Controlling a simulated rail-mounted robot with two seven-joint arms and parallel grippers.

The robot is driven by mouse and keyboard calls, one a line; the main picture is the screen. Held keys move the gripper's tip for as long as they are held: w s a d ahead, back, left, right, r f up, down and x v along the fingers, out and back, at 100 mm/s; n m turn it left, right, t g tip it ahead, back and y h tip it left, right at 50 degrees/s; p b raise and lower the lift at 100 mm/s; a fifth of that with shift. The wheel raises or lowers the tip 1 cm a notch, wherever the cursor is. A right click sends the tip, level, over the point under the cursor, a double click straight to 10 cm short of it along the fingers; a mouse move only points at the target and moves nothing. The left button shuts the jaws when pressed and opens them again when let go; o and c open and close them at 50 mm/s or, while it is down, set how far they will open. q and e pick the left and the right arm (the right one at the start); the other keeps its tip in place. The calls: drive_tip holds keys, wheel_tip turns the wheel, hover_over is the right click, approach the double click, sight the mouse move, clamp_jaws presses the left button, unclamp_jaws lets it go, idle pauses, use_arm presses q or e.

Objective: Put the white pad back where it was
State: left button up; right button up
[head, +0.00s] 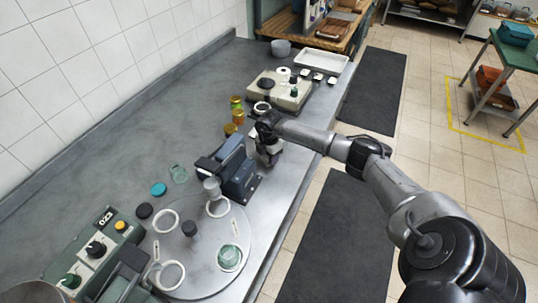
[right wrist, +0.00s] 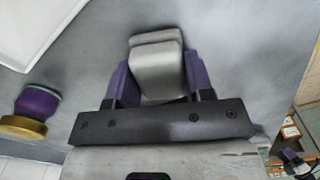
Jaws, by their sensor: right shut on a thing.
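My right gripper (head: 268,152) hangs over the grey counter, close to the dark blue machine. In the right wrist view its purple fingers (right wrist: 155,85) are closed on a pale grey-white block, which I take to be the white pad (right wrist: 157,68). In the head view the held piece is mostly hidden by the gripper. Small white squares (head: 318,76) with dark tops lie near the white tray (head: 322,61) at the far end of the counter. My left gripper is not in view.
The dark blue machine (head: 240,180) stands beside the gripper. A round turntable (head: 192,270) with rings and a jar is nearer. Amber jars (head: 237,103) and a cream device (head: 282,90) stand beyond. A green control box (head: 92,250) is at lower left. The counter's left side is clear.

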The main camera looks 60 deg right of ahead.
drive_tip(key=shift+d, duration=0.1)
drive_tip(key=shift+f, duration=0.1)
drive_tip(key=o, duration=0.9)
drive_tip(key=shift+r, duration=0.35)
wheel_tip(320, 180, up, 12)
drive_tip(key=b, duration=0.1)
drive_tip(key=shift+f+b, duration=0.2)
drive_tip(key=shift+b, duration=0.1)
